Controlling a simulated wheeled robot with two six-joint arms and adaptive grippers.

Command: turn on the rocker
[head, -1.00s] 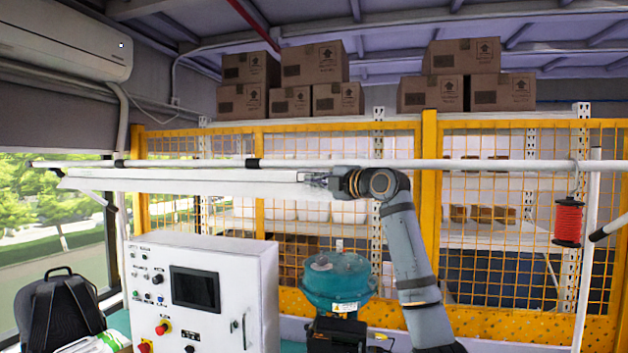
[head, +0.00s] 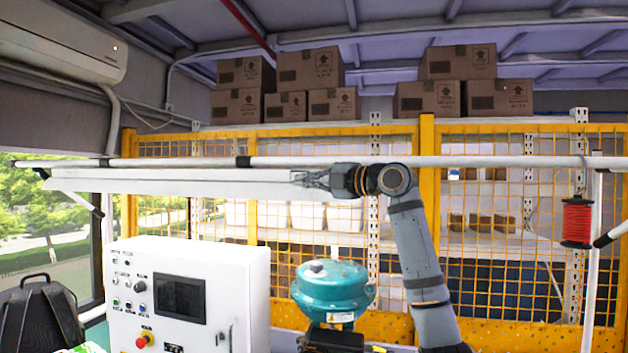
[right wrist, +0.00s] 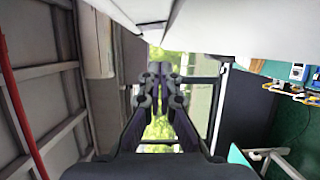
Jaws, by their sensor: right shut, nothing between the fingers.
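I cannot make out a rocker for certain in either view. A white control cabinet (head: 236,300) stands at the lower left in the head view, with a dark screen (head: 178,298) and several small knobs and buttons on its front. My right gripper (head: 302,178) is raised well above the cabinet and to its upper right, pointing left, in front of a long white bar. It is shut and empty. Its fingers (right wrist: 160,82) also show together in the middle of the right wrist view. My left gripper is not in view.
A teal round device (head: 332,285) stands right of the cabinet. A white horizontal pipe (head: 450,162) crosses at gripper height. A red spool (head: 576,220) hangs at the right. A yellow mesh fence (head: 428,190) and boxes (head: 310,68) are behind. A black backpack (head: 40,318) is lower left.

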